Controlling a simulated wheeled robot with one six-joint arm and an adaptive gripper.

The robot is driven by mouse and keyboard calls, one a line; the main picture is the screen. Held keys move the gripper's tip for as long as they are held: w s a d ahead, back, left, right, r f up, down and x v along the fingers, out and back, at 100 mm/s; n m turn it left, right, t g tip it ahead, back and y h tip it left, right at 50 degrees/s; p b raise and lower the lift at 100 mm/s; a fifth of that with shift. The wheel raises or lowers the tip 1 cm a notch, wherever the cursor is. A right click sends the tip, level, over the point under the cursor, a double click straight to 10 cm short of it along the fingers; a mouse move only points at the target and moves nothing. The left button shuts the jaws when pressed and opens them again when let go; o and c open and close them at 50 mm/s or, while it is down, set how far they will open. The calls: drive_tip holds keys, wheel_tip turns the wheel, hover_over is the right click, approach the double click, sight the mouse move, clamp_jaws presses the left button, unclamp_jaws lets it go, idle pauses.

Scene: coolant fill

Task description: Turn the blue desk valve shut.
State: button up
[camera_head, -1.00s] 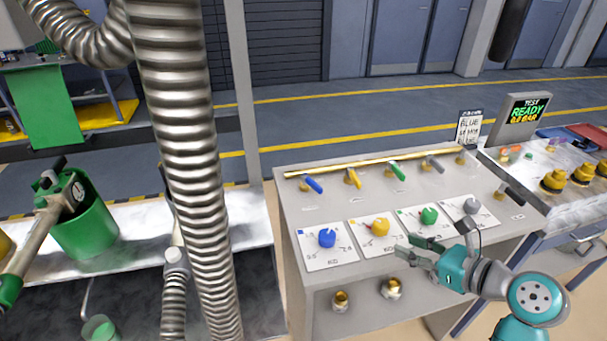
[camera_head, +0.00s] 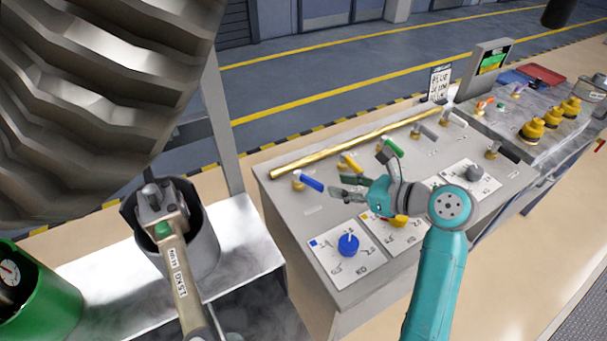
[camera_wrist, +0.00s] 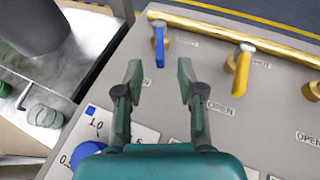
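The blue desk valve is a blue lever (camera_head: 312,184) on a brass body at the left end of a brass pipe (camera_head: 350,145). The lever points away from the pipe, toward my gripper. In the wrist view the blue lever (camera_wrist: 159,45) is just beyond the fingertips, lined up with the gap between them. My gripper (camera_head: 343,190) is open and empty, right of the lever in the head view. Its two fingers (camera_wrist: 158,75) show apart in the wrist view. I see no contact with the lever.
Yellow (camera_head: 350,161) and green (camera_head: 392,146) levers stand farther along the pipe, with grey ones beyond. A blue knob (camera_head: 348,245) is on a dial card in front.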

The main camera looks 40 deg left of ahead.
sight(312, 180)
drive_tip(key=x, duration=0.9)
drive_tip(key=shift+a+f, duration=0.2)
drive_tip(key=shift+a, duration=0.15)
clamp_jaws()
